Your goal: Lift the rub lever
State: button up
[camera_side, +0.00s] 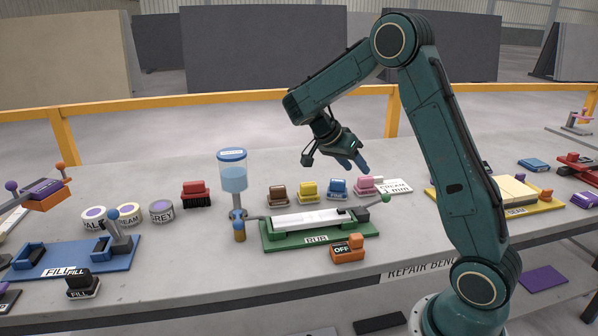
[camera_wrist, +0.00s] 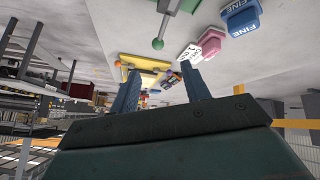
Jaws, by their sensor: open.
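The rub station is a green base (camera_side: 318,239) marked RUB with a pale slab (camera_side: 310,220) on it. Its lever ends in a green ball knob (camera_side: 386,198) at the right end, low and tilted out to the right from a dark block (camera_side: 360,213). In the wrist view the green knob (camera_wrist: 158,43) and its grey rod show above the fingers. My gripper (camera_side: 357,164) is open and empty, above and behind the station, up and left of the knob and apart from it. Its two blue fingers (camera_wrist: 162,76) show in the wrist view.
A water vessel (camera_side: 233,178) stands left, an orange OFF switch (camera_side: 347,248) in front. A yellow station (camera_side: 530,205) is at right.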

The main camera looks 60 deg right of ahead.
aim_at(383, 195)
jog(key=shift+s+d+f+m+g, duration=0.15)
jog(key=shift+d+f+m+g, duration=0.85)
jog(key=shift+d+f+m, duration=0.5)
jog(key=shift+a+f, duration=0.1)
jog(key=shift+f, duration=0.05)
jog(key=shift+x, duration=6.85)
grip_shut()
